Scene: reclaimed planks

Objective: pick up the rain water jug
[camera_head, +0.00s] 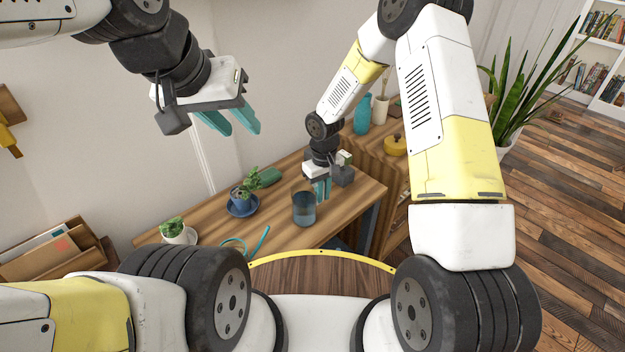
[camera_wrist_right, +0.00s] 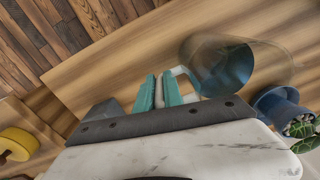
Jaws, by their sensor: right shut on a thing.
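The rain water jug (camera_head: 304,208) is a clear, bluish vessel standing upright on the wooden table, with blue water in its lower part. It also shows in the right wrist view (camera_wrist_right: 228,68), with its pale handle towards my fingers. My right gripper (camera_head: 322,198) is beside the jug on its right, its teal fingers pointing down and shut on the jug's handle. The fingers (camera_wrist_right: 159,75) hide part of the handle. My left gripper (camera_head: 242,132) is open and empty, high up at the left, well away from the jug.
A plant in a white pot (camera_head: 178,232) and teal glasses or a strap (camera_head: 262,243) are further left and in front. A yellow pot (camera_head: 394,145) is on the right cabinet.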

